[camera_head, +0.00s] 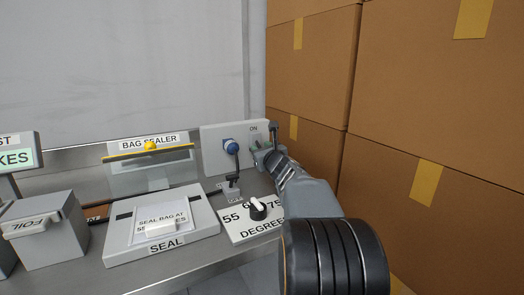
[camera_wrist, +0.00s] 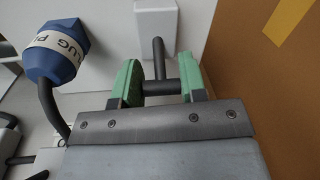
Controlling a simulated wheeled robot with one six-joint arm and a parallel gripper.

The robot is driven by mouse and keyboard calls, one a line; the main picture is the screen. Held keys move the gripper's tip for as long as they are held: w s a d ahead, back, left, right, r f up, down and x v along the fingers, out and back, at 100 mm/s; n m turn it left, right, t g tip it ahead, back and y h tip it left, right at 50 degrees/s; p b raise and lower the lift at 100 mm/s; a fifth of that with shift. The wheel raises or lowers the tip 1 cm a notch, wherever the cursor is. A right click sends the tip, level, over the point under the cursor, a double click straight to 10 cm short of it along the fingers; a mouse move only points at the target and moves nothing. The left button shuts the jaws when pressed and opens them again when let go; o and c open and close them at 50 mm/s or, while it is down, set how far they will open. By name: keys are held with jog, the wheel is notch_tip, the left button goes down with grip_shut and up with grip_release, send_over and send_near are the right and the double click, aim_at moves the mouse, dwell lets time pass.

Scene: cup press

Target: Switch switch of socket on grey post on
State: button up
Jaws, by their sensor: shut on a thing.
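A pale upright panel (camera_head: 213,136) at the back of the bench has a small "ON" label. A blue plug (camera_head: 230,146) with a black cord sits on it; it also shows at the left of the wrist view (camera_wrist: 58,50), with a white label band. In the wrist view, a dark T-shaped switch lever (camera_wrist: 158,57) extends from a pale box (camera_wrist: 155,22). My gripper (camera_wrist: 158,78) has its green pads on both sides of the lever's crossbar and is shut on it. In the head view, my gripper (camera_head: 264,156) is right of the plug, below "ON", and hides much of the lever.
Stacked cardboard boxes (camera_head: 420,120) stand close at the right of my arm. A black and white dial (camera_head: 258,208) on a "DEGREES" plate is below my gripper. The bag sealer (camera_head: 150,168) and a grey "FOIL" bin (camera_head: 45,232) are at the left.

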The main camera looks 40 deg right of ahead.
aim_at(259, 143)
jog(key=shift+s+r+g+p, duration=0.1)
jog(key=shift+r+g+p, duration=0.85)
jog(key=shift+p, duration=2.75)
jog(key=r+g+y+p, duration=0.1)
jog(key=g+p, duration=0.1)
jog(key=p, duration=0.9)
jog(key=shift+r+g, duration=0.2)
jog(key=shift+g, duration=0.15)
jog(key=g+p, duration=0.1)
jog(key=p, duration=0.5)
jog(key=r+g+p, duration=0.1)
jog(key=g+p, duration=0.1)
jog(key=p, duration=0.5)
jog(key=shift+r+n, duration=0.1)
jog(key=shift+n, duration=0.2)
jog(key=p, duration=0.4)
jog(key=g+p, duration=0.1)
jog(key=p, duration=0.3)
jog(key=shift+w+r+y, duration=0.2)
jog(key=shift+r+y, duration=0.05)
jog(key=shift+y, duration=0.15)
jog(key=g+p, duration=0.1)
jog(key=p, duration=0.2)
jog(key=shift+w+f+g+p, duration=0.1)
jog(key=shift+g+p, duration=0.2)
jog(key=shift+p, duration=0.75)
jog(key=shift+f+p, duration=0.2)
jog(key=shift+p, duration=0.5)
